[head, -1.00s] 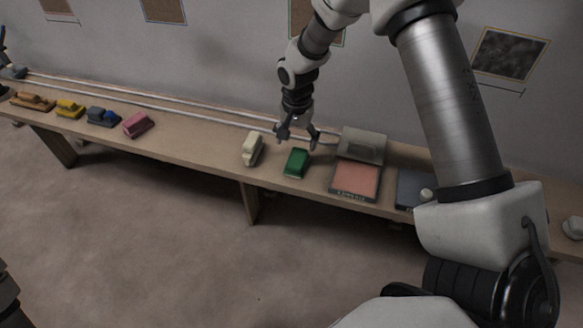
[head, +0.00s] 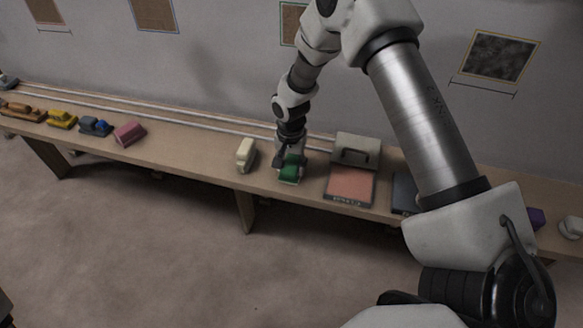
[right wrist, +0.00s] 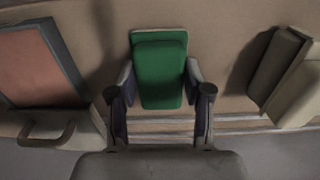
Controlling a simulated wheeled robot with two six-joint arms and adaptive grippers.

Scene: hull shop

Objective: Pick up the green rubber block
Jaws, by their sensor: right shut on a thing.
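The green rubber block (head: 289,175) sits on the long wooden bench, near its middle. In the right wrist view the green block (right wrist: 160,68) lies between the two fingers. My right gripper (head: 291,162) reaches down from above and is shut on the block, with one finger against each side; in the wrist view the gripper (right wrist: 160,88) shows both fingers touching it. I cannot see a gap under the block. My left gripper is not in view.
A cream block (head: 246,154) stands just left of the green one. A pink pad (head: 351,186) and a grey box with a handle (head: 357,150) are to the right. A pink block (head: 129,133) and several others sit further left on the bench (head: 190,157).

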